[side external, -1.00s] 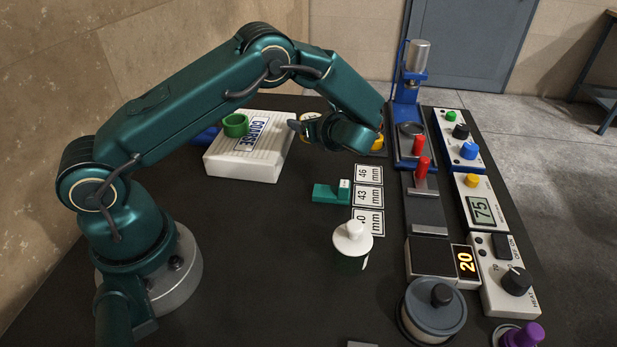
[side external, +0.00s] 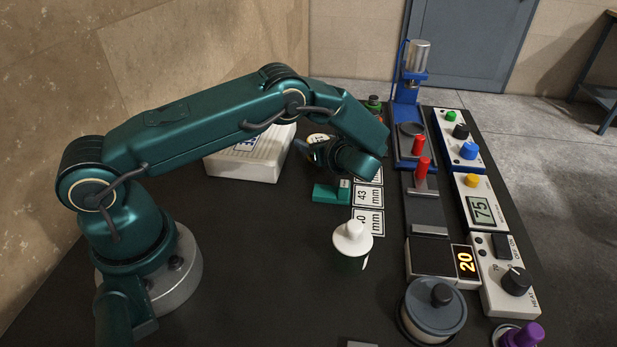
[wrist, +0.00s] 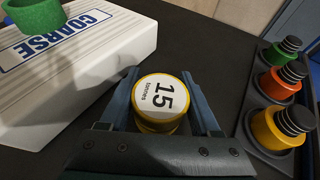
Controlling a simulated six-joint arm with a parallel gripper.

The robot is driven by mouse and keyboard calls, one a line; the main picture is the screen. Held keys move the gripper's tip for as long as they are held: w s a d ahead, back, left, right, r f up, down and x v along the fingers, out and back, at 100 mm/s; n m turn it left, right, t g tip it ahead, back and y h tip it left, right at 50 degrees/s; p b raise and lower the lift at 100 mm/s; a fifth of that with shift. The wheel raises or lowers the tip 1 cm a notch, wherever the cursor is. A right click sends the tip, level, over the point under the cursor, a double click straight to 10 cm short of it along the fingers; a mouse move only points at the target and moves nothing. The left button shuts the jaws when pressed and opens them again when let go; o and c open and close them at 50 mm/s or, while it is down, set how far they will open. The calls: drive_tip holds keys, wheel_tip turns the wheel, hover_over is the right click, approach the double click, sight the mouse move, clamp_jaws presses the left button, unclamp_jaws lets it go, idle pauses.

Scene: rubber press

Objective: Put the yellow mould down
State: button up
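The yellow mould (wrist: 160,103) is a short round piece with a yellow rim and a white top reading "15 tonnes". In the wrist view it sits between the two fingers of my gripper (wrist: 168,100), which close on its sides. In the side view, my gripper (side external: 320,155) is low over the table, left of the mm cards, and the white top of the mould (side external: 318,138) shows partly behind it. The mould's underside is hidden, so I cannot tell whether it touches the table.
A white box marked COARSE (wrist: 80,70) with a green ring (wrist: 35,14) on it lies left of the mould. A dark tray of green, orange and yellow bottles (wrist: 275,128) stands right. A teal block (side external: 330,193) and a white-lidded pot (side external: 352,240) are nearby.

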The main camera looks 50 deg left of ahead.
drive_tip(key=shift+o, duration=0.4)
drive_tip(key=shift+r, duration=0.15)
drive_tip(key=v, duration=1.1)
drive_tip(key=shift+s+d+r, duration=0.1)
drive_tip(key=shift+d, duration=0.3)
drive_tip(key=s+r+n+g+h, duration=0.1)
drive_tip(key=s+r+n+h, duration=0.6)
drive_tip(key=s+r+n, duration=0.25)
drive_tip(key=s+d+r+n+t+h, duration=0.1)
drive_tip(key=s+d+n+h, duration=0.1)
drive_tip(key=s+n, duration=0.3)
drive_tip(key=s+d+r+n+t+h, duration=0.1)
drive_tip(key=s+d+n+t+h, duration=0.1)
drive_tip(key=s+n+h, duration=0.2)
drive_tip(key=shift+s+d+n+t, duration=0.3)
drive_tip(key=shift+s+n, duration=0.7)
drive_tip(key=shift+n, duration=0.15)
